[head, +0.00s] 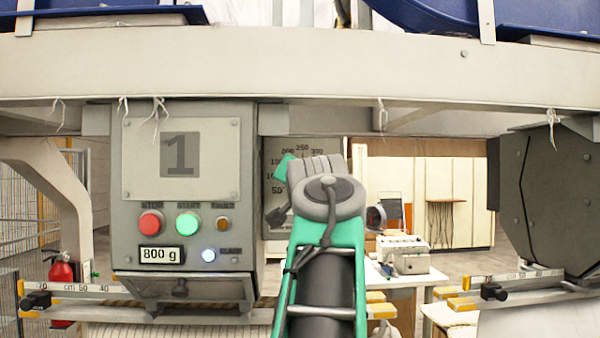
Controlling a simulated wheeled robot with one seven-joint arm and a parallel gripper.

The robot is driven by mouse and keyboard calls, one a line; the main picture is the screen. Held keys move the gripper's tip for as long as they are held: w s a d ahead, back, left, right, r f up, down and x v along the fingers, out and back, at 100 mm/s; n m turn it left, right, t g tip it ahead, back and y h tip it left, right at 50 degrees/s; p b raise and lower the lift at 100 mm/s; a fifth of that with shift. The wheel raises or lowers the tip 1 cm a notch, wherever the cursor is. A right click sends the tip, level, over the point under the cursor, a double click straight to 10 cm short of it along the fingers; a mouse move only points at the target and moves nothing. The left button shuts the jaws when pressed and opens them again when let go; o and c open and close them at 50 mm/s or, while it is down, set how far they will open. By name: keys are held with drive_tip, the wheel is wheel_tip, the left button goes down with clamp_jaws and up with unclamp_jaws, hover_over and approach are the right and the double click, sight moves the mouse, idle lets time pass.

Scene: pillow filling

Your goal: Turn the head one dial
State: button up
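The head one panel (137,240) hangs at the left, marked with a large "1". The dial's scale plate (271,158) is just right of it, with numbers from 50 to 300 around an arc. My grey wrist and green arm rise in front of the plate and hide most of the dial. A small green part (284,167) at the wrist's upper left and a dark grey part (278,216) at its lower left show against the plate. The fingertips are hidden behind the wrist, so I cannot tell their opening or whether they touch the dial.
A long beam (300,62) crosses above. A dark housing (545,200) hangs at right. A fire extinguisher (61,272) stands left.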

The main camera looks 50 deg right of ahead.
drive_tip(key=shift+w+d, duration=0.2)
drive_tip(key=shift+d, duration=0.05)
drive_tip(key=c, duration=1.4)
